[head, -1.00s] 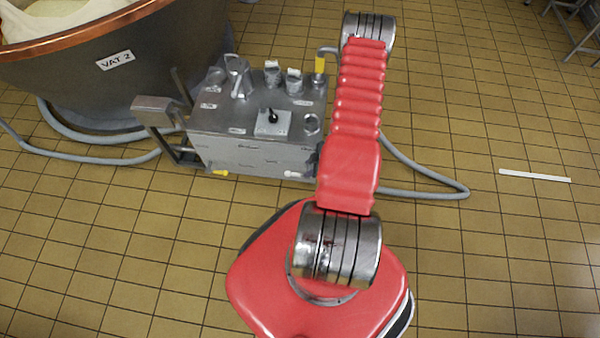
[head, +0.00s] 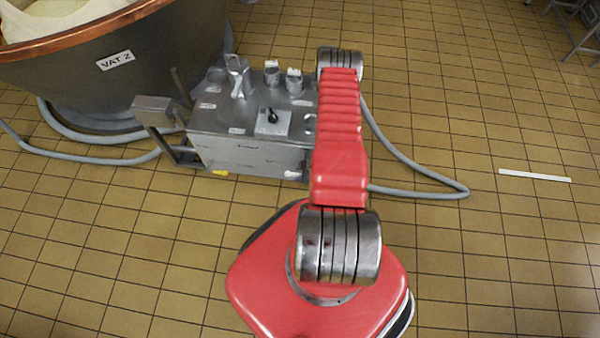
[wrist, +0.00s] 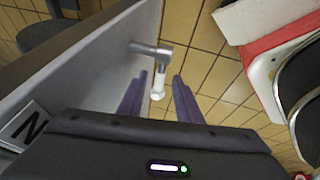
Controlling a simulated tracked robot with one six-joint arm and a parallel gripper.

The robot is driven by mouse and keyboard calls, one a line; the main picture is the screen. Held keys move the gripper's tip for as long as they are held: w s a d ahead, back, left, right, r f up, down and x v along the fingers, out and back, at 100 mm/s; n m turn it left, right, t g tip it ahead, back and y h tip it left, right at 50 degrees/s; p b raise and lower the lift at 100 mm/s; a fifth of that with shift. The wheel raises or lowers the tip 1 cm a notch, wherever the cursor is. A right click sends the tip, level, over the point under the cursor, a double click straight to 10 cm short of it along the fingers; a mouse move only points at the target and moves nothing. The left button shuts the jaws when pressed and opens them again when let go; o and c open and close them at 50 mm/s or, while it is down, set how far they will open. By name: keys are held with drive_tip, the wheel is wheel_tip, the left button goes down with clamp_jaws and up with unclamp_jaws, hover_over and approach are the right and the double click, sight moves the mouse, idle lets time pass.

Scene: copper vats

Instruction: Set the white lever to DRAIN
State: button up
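The white lever (wrist: 157,82) shows in the wrist view as a white-tipped handle on a metal pivot, standing out from the grey side of the control box (wrist: 108,55). In the head view the white lever (head: 292,174) is a small white spot at the box's lower right front edge. My gripper (wrist: 158,77) has two dark purple fingers, spread apart, one on each side of the lever. I cannot tell whether either finger touches it. A plate with a letter N (wrist: 24,127) is at the lower left of the wrist view. My gripper is hidden in the head view.
The metal control box (head: 245,157) carries several knobs and a black switch (head: 272,117) on top. Vat 2 (head: 70,85) stands behind it at the left. Grey hoses (head: 420,175) run along the tiled floor. Open floor lies to the right, with a white strip (head: 535,175).

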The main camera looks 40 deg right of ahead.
drive_tip(key=shift+w+f, duration=0.1)
drive_tip(key=shift+f, duration=0.05)
drive_tip(key=shift+c, duration=0.5)
clamp_jaws()
drive_tip(key=shift+d, duration=0.15)
